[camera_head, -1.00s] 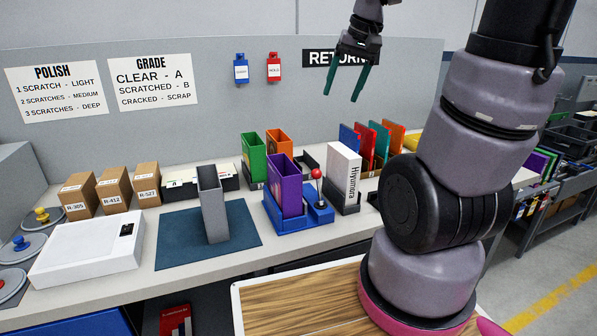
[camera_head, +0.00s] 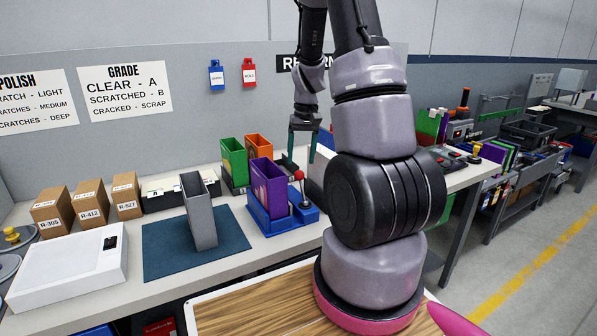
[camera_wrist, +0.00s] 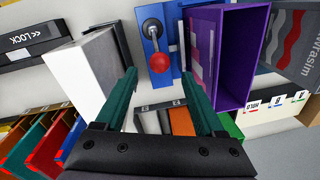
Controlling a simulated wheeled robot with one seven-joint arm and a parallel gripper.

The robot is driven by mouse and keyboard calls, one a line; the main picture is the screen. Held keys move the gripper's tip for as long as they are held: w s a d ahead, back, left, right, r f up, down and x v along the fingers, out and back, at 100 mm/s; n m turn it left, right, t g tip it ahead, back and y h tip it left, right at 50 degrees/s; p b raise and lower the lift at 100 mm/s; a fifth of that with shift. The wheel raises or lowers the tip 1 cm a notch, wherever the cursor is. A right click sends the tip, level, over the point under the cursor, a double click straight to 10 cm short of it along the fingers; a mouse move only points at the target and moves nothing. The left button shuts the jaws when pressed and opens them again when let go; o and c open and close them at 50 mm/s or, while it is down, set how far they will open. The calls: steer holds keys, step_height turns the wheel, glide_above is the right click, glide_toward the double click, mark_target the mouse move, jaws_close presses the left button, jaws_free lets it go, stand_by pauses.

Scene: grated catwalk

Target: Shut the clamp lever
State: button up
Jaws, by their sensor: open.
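The clamp lever, a grey stem with a red ball knob (camera_head: 299,175), stands up from the right end of a blue fixture (camera_head: 277,226). A purple case (camera_head: 268,188) stands in that fixture. My gripper (camera_head: 300,160) is open and empty, pointing down close to the knob in the head view. In the wrist view the red knob (camera_wrist: 160,63) lies just beyond and between the open fingertips (camera_wrist: 158,78). The lever's dark pivot (camera_wrist: 152,28) and the purple case (camera_wrist: 243,55) show there too. Contact between fingers and knob is not seen.
A white box (camera_wrist: 78,75) stands close to one finger. Green (camera_head: 233,163) and orange (camera_head: 259,147) cases stand behind the fixture. A grey case (camera_head: 199,212) stands on a blue mat (camera_head: 165,250). My arm hides part of the bench.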

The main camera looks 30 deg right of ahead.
mark_target(302, 186)
steer(key=f, duration=0.5)
steer(key=shift+a+f, duration=0.1)
steer(key=shift+a, duration=0.1)
jaws_close()
